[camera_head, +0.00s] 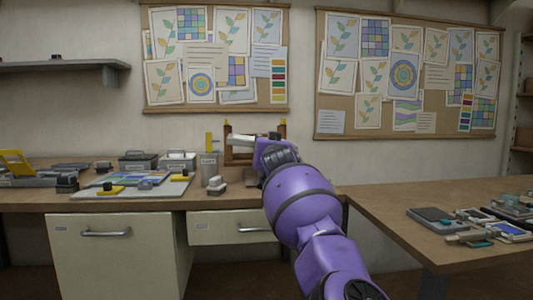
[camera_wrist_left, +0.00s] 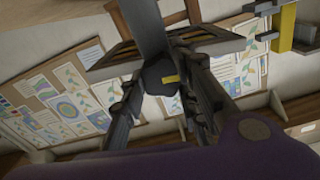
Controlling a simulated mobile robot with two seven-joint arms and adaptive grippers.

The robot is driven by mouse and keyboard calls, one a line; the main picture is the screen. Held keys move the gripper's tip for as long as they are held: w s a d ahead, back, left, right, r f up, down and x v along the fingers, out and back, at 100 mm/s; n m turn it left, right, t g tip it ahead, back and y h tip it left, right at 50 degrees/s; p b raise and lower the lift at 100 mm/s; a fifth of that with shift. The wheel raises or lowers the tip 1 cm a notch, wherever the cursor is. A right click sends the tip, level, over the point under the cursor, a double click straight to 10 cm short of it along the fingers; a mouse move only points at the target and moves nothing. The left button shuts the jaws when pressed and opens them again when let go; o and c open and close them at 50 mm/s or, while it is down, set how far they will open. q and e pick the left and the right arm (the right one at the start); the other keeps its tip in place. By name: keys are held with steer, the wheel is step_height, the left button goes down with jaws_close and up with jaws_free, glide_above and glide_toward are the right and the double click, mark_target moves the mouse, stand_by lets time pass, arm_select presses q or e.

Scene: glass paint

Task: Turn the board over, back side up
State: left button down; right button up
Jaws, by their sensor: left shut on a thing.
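My left arm, purple, reaches up from the lower right in the head view. A pale flat piece (camera_head: 243,139), perhaps the board edge-on, lies level beside the gripper and in front of the stand. In the left wrist view the gripper (camera_wrist_left: 165,95) has its dark fingers around a dark block with a yellow mark (camera_wrist_left: 170,79). A grey bar (camera_wrist_left: 152,32) runs up from there. I cannot tell which face of the board shows. My right gripper is not in view.
A grey tray (camera_head: 175,187) with a coloured sheet and yellow-and-black pieces lies left on the bench.

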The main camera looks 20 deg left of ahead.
arm_select(q)
steer(key=shift+d+r+n, duration=0.1)
steer(key=shift+d+n, duration=0.05)
steer(key=shift+n, duration=0.55)
steer(key=shift+r, duration=0.1)
steer(key=c, duration=1.4)
jaws_free()
steer(key=shift+w, duration=0.1)
steer(key=v, duration=0.7)
steer(key=shift+s, duration=0.3)
